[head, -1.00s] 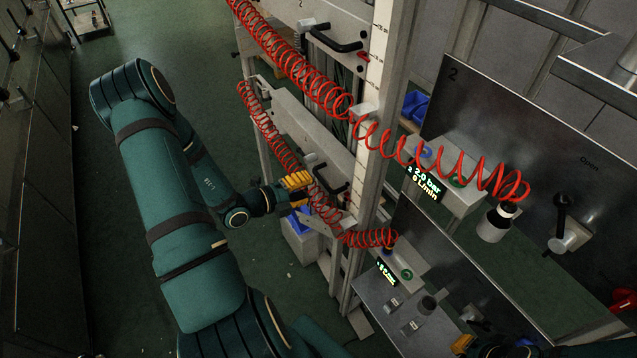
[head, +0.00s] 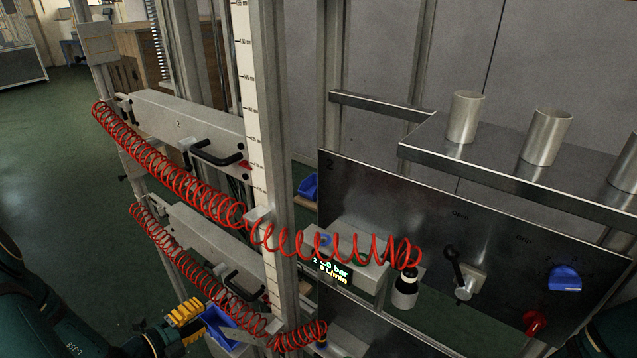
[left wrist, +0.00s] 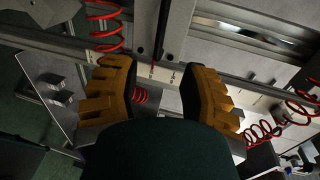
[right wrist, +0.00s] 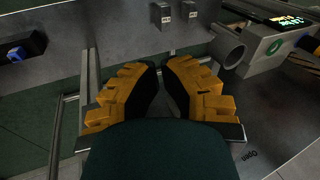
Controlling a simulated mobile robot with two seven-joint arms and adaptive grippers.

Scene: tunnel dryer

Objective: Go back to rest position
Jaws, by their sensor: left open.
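My left gripper (head: 184,312) shows at the lower left of the head view, its yellow fingers beside the lower red coiled hose (head: 160,235). In the left wrist view its fingers (left wrist: 160,78) are spread apart with nothing between them; red hose coils lie beyond. My right gripper is outside the head view. In the right wrist view its yellow fingers (right wrist: 162,72) come together at the tips, with no object seen between them, in front of a grey metal panel (right wrist: 125,45).
A metal frame with an upper red coiled hose (head: 190,190) and a white scale post (head: 262,130) stands close ahead. Right of it are a control panel with a blue knob (head: 565,278) and a shelf (head: 500,170) with metal cups (head: 465,117). Open floor (head: 60,180) lies left.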

